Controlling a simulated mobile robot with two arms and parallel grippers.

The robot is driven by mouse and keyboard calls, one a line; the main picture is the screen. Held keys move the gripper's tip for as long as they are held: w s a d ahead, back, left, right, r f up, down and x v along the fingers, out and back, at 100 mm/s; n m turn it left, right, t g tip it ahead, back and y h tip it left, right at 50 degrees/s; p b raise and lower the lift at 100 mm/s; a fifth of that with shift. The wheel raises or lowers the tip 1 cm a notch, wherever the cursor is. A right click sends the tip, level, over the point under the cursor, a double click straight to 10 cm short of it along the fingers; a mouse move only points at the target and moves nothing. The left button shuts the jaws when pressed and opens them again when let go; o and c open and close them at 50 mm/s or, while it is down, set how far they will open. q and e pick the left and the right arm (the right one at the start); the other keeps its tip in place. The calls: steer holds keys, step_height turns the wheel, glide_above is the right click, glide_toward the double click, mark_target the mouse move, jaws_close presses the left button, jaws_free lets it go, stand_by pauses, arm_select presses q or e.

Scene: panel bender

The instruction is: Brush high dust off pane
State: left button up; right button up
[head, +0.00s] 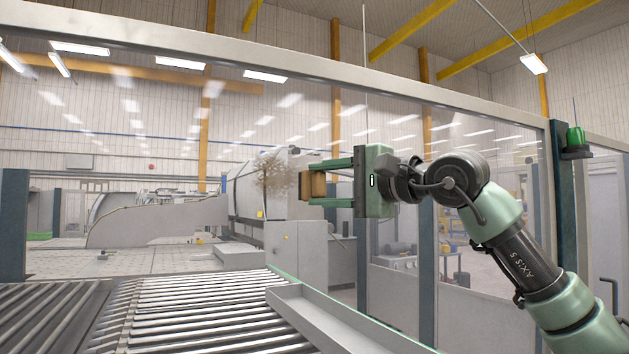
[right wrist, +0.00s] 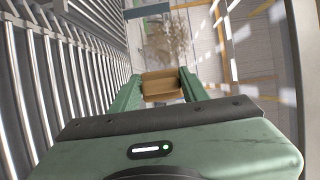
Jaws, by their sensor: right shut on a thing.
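My right gripper (head: 312,185) reaches in from the right, with its two green fingers shut on a brown block (head: 314,187), perhaps a brush. The block also shows between the fingers in the right wrist view (right wrist: 160,86). A speckled brown dust patch (head: 272,177) shows on the clear pane (head: 290,120), just left of the block. The dust also shows beyond the block in the right wrist view (right wrist: 166,45). The block looks close to the dust, but I cannot tell whether it touches the pane. My left gripper is out of view.
A grey rail (head: 300,67) runs along the pane's top. A metal roller conveyor (head: 170,315) with a raised side guide (head: 325,322) lies below. A dark post (head: 563,200) with a green lamp (head: 576,138) stands at the right. Machinery (head: 155,220) sits behind the pane.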

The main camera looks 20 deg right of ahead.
steer(key=shift+a+r+p, duration=0.1)
steer(key=shift+r+p, duration=0.75)
steer(key=shift+r, duration=0.15)
steer(key=shift+a+f, duration=0.15)
steer(key=shift+a, duration=0.4)
steer(key=shift+a+r, duration=1.05)
steer(key=shift+a, duration=3.6)
steer(key=d+p, duration=0.2)
steer(key=d, duration=0.8)
steer(key=shift+d+p, duration=0.3)
steer(key=shift+f, duration=0.1)
